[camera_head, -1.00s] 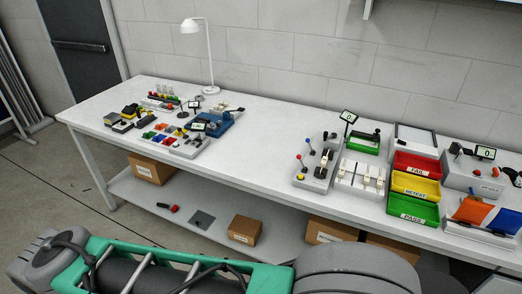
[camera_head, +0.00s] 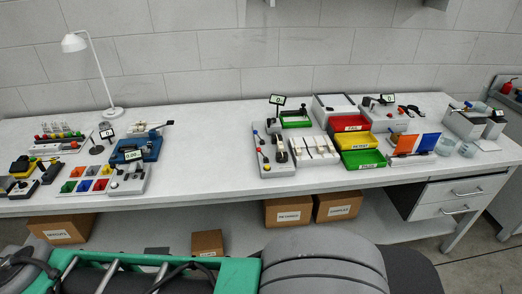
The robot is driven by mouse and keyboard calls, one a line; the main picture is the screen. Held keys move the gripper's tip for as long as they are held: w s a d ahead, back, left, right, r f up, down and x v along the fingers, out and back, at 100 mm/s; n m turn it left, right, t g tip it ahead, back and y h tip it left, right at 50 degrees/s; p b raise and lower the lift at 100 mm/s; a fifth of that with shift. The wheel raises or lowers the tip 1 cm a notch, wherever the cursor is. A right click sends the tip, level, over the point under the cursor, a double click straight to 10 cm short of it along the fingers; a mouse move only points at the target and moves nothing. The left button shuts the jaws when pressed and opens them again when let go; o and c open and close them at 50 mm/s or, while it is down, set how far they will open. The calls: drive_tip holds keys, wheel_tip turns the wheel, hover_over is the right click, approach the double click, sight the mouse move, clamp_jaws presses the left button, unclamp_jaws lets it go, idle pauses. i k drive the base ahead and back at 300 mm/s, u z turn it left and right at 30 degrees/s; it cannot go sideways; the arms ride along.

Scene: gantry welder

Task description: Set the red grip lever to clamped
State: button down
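A light grey control block (camera_head: 280,171) stands on the workbench just right of its middle. On its left side are a small lever with a red knob (camera_head: 264,142) and another with a blue knob (camera_head: 255,132). Both stick up from the block; a yellow knob sits near its front. Taller dark levers stand on the block's right side. The red knob's lever is too small to tell its exact setting. My green and dark arm crosses the bottom left, well in front of the block. My gripper does not show.
The long white workbench (camera_head: 215,150) has bare room between the left-hand devices and the block. White switches (camera_head: 315,147) and red, yellow and green bins (camera_head: 362,160) stand right of the block. A white lamp (camera_head: 92,70) stands back left. Cardboard boxes sit on the lower shelf.

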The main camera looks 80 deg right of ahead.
sight(259, 149)
drive_tip(key=z, duration=0.8)
drive_tip(key=i, duration=1.05)
drive_tip(key=z, duration=0.3)
